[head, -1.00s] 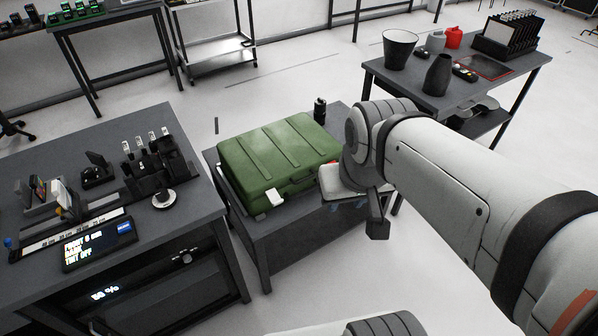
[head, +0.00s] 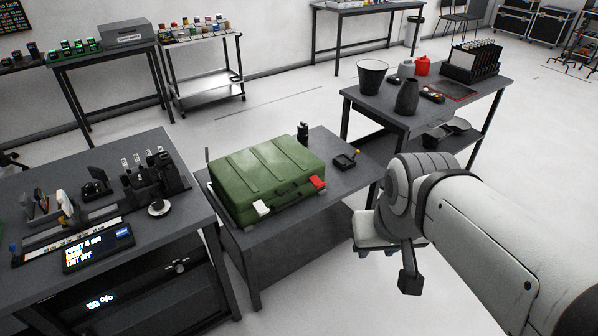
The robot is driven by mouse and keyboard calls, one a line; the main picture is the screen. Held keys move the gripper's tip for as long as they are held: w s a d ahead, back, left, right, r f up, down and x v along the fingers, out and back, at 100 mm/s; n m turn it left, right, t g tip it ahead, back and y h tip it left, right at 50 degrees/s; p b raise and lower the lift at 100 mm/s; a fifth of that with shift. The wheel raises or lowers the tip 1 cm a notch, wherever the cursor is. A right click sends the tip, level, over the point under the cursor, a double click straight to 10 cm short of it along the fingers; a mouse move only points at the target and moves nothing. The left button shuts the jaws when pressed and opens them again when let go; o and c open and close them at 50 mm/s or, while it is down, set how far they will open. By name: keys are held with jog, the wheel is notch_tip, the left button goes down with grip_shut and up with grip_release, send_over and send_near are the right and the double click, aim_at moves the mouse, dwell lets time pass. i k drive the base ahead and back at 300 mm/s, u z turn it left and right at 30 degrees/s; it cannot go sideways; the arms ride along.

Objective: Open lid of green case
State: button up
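The green case (head: 262,170) lies flat on a low grey table (head: 345,185) with its lid down. A white latch (head: 261,208) is at the left of its front side and a red latch (head: 317,182) is at the right. A dark handle sits between them. My gripper (head: 376,250) hangs to the right of the case, in front of the low table and apart from both. Its fingers are small and partly hidden by my wrist, so I cannot tell whether it is open or shut.
A small black device (head: 346,160) and a dark bottle-like item (head: 303,133) stand beside the case. A left workbench (head: 180,215) with a display (head: 97,247) is close to it. A right table (head: 400,118) holds a black bucket (head: 372,77) and a vase (head: 407,96). Floor in front is clear.

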aim_at(267, 170)
jog(key=i, duration=1)
jog(key=z, duration=0.05)
